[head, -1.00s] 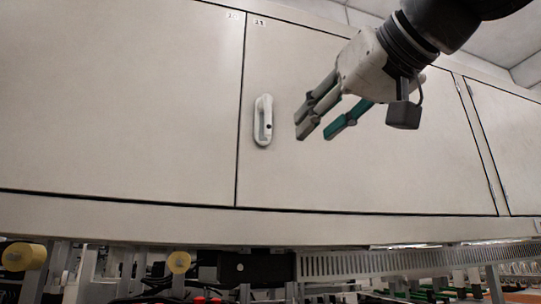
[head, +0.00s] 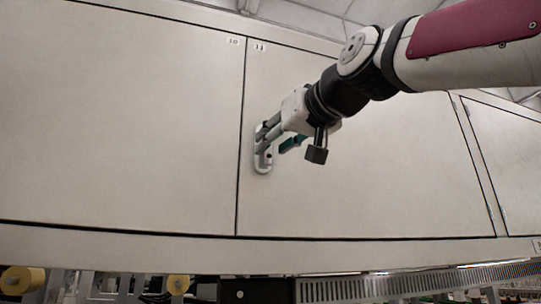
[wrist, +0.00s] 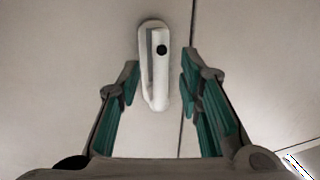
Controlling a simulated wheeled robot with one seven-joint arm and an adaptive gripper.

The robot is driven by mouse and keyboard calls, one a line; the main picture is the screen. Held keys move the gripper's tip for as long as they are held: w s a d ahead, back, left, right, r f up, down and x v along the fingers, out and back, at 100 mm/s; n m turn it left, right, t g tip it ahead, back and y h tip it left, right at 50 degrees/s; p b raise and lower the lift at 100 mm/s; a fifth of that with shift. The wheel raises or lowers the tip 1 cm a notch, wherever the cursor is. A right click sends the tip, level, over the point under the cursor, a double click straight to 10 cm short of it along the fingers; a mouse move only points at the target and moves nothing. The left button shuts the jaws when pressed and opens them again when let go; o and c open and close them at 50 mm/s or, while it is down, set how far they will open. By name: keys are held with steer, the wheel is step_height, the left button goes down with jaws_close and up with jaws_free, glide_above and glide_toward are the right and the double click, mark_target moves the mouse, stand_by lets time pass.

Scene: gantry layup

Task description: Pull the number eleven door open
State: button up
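The number eleven door (head: 370,190) is a flat pale panel, shut, with a small "11" label at its top left corner. Its white oval handle (head: 262,162) stands upright near the door's left edge, partly hidden by my fingers in the head view. In the wrist view the handle (wrist: 160,65) shows whole, with a black dot on its bar. My gripper (head: 272,145) is at the handle. In the wrist view its teal-padded fingers (wrist: 160,82) are open, one on each side of the handle, with gaps on both sides.
The number ten door (head: 120,130) is shut to the left, across a narrow seam. Another shut panel (head: 515,150) is on the right, past the hinges. A ledge (head: 250,248) runs below the doors, with yellow rollers (head: 22,280) and a slotted rail beneath.

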steer(key=shift+x, duration=0.9)
jaws_close()
